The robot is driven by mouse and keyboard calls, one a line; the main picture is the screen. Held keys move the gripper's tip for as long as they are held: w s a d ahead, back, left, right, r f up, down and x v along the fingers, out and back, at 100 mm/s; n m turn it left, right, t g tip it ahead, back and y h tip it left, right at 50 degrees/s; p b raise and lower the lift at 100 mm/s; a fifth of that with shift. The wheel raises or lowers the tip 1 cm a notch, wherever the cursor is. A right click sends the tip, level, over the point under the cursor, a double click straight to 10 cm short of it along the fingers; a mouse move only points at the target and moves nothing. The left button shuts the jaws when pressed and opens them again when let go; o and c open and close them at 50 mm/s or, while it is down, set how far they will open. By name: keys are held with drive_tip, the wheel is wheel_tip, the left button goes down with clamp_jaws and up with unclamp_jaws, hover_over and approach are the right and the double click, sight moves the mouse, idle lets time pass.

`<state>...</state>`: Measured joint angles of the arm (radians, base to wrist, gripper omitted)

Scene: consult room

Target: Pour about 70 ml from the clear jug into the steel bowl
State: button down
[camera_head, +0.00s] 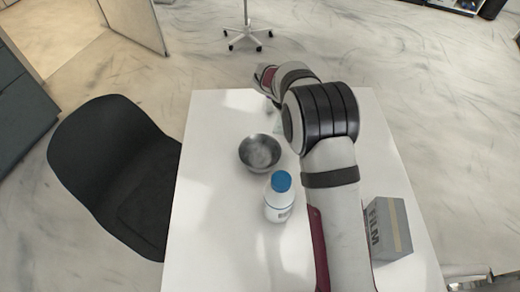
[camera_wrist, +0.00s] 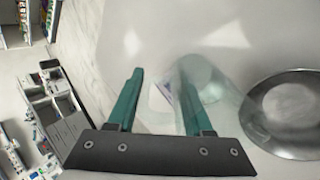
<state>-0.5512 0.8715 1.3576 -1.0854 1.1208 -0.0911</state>
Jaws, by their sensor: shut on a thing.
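The steel bowl (camera_head: 260,153) stands on the white table, left of my arm, and looks empty. It also shows at the right edge of the wrist view (camera_wrist: 289,110), partly cut off. My gripper (camera_wrist: 160,68) has two green fingers shut on the clear jug (camera_wrist: 208,82), a faint see-through shape beside the bowl. In the head view my arm hides most of the jug and the fingers. I cannot tell the jug's liquid level, its exact tilt, or whether it touches the table.
A white bottle with a blue cap (camera_head: 279,203) stands just in front of the bowl. A grey box marked FILM (camera_head: 388,228) is right of my arm on the table (camera_head: 215,225). A black chair (camera_head: 115,165) stands at the table's left side. The table's left front is clear.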

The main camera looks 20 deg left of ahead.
drive_tip(key=shift+w+d+f+g+y, duration=0.35)
drive_tip(key=shift+w+d+g+y, duration=0.2)
drive_tip(key=shift+g+y, duration=0.35)
drive_tip(key=shift+w+d+f+g+y, duration=0.4)
drive_tip(key=shift+w+d+g+y, duration=0.15)
drive_tip(key=shift+g+y, duration=0.3)
drive_tip(key=shift+w+d+f+g+y, duration=0.4)
drive_tip(key=shift+d+g+y, duration=0.3)
drive_tip(key=shift+y, duration=0.35)
idle(0.7)
